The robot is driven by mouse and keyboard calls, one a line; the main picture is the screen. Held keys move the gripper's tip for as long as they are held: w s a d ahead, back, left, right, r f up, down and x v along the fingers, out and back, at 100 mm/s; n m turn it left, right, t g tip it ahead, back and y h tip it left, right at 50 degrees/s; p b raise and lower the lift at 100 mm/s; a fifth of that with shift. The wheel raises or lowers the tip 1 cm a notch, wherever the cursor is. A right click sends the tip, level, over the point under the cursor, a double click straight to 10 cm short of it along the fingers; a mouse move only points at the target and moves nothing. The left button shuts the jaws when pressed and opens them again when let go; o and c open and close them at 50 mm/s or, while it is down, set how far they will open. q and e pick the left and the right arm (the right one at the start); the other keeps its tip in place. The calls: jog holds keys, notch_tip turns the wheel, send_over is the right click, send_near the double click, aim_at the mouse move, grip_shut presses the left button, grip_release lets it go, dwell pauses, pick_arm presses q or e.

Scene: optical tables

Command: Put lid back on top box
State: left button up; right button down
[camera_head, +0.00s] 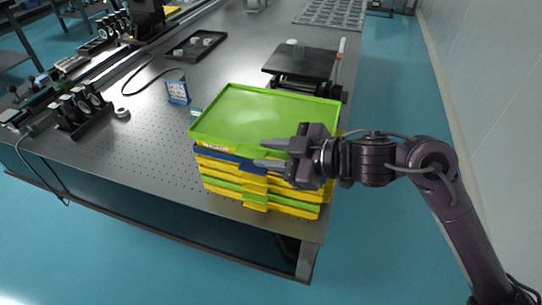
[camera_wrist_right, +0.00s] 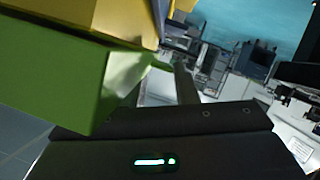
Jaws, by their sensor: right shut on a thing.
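The green lid (camera_head: 262,115) is a flat, shallow tray shape over the top of the stack. The top box (camera_head: 217,153), with a blue rim, is directly under it, and the lid covers its inside. My right gripper (camera_head: 261,154) comes in from the right at the lid's front edge and is shut on the lid. In the right wrist view, the green lid (camera_wrist_right: 50,80) fills the left side close to the gripper, with a yellow box (camera_wrist_right: 110,15) beside it. I cannot tell whether the lid sits flush on the box. My left gripper is not in view.
Several yellow and green boxes (camera_head: 262,193) are stacked below, near the table's front right corner. A black platform (camera_head: 302,62) stands behind. A small blue-framed item (camera_head: 177,92) and optics (camera_head: 80,108) are to the left. The perforated table (camera_head: 150,140) is clear left of the stack.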

jog(key=shift+f, duration=0.35)
jog(key=c, duration=1.1)
grip_release()
jog(key=shift+f, duration=0.1)
jog(key=shift+c, duration=0.2)
jog(key=shift+d, duration=0.1)
jog(key=v, duration=1.2)
jog(key=shift+b, duration=0.45)
